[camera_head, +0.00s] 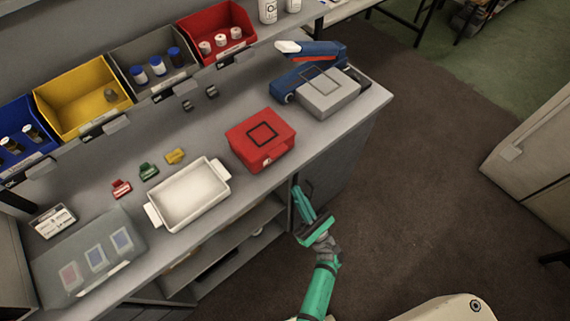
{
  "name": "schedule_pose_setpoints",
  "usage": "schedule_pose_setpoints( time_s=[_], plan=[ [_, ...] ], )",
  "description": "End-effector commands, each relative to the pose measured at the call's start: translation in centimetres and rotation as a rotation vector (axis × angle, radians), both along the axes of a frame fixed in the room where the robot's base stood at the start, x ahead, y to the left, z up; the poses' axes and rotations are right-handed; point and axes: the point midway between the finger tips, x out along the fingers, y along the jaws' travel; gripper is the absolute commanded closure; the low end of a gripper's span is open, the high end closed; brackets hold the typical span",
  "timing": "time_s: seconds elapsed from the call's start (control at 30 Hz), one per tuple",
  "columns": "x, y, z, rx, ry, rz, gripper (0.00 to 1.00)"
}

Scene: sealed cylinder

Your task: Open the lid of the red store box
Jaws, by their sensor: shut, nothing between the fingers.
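The red store box (270,151) sits on the grey worktop near its front edge. Its lid is shut, with a dark square outline on top and a small latch on the front side. My gripper (299,192) is at the end of my green arm, in front of the worktop edge, below and to the right of the red box. It is shut and empty, and apart from the box.
A white tray (189,226) stands left of the red box. A blue device with a grey block (328,92) stands to its right. Coloured bins, including a red bin (248,32), line the back. Small coloured clips lie behind the tray.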

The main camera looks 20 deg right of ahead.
Motion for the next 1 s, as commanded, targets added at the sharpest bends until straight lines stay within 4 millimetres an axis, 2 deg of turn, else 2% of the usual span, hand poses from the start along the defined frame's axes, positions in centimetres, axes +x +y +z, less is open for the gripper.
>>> schedule_pose_setpoints(
  time_s=[0.07,0.2,0.37,0.7,1.0],
  plan=[
    [0.4,-0.7,0.1,-0.053,-0.027,-0.032,1.0],
    [0.8,-0.9,0.4,-0.097,-0.048,-0.052,1.0],
    [1.9,-0.4,1.6,-0.1,-0.05,-0.052,1.0],
    [5.7,1.0,5.7,-0.097,-0.05,-0.05,1.0],
    [7.1,1.5,7.1,-0.095,-0.047,-0.052,1.0]
  ],
)
